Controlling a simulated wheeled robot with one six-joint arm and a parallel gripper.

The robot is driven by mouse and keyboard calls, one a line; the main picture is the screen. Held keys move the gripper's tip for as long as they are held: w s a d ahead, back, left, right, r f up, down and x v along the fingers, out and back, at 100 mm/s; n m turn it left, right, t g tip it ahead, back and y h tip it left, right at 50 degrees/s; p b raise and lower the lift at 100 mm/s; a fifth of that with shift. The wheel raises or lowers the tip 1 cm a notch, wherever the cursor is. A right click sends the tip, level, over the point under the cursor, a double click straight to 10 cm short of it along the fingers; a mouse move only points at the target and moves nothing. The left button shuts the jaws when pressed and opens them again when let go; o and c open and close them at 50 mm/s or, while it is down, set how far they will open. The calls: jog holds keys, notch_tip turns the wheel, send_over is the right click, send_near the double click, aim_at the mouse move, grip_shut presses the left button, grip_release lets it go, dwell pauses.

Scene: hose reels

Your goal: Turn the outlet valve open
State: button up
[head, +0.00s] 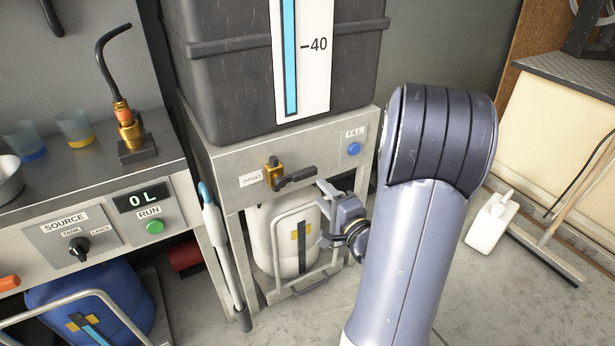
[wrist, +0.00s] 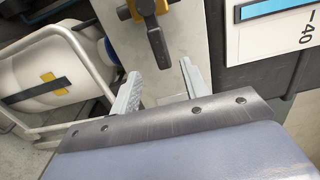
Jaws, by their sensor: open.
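The outlet valve (head: 272,170) is brass with a black lever, on the grey stand's front panel beside the OUTLET label (head: 251,179). Its lever (head: 297,178) points right, roughly level. In the wrist view the brass body (wrist: 146,7) is at the top edge, and the black lever (wrist: 158,47) points down toward the gap between my fingers. My gripper (head: 325,213) is open and empty, below and right of the lever in the head view. Its two fingers show in the wrist view (wrist: 160,82), with the lever's end just beyond the tips, apart from them.
A dark tank (head: 235,85) with a level gauge sits on the stand. A white canister (head: 285,240) in a metal frame stands below the valve. A blue FILL button (head: 354,149) is right of the valve. A grey-handled tool (head: 222,260) leans at the stand's left.

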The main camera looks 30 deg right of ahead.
aim_at(306, 176)
jog(key=w+b, duration=0.1)
jog(key=w, duration=0.4)
jog(key=w+b, duration=0.1)
jog(key=w, duration=0.3)
jog(key=shift+w+a, duration=0.2)
jog(key=shift+w, duration=0.15)
jog(key=shift+c, duration=0.5)
grip_shut()
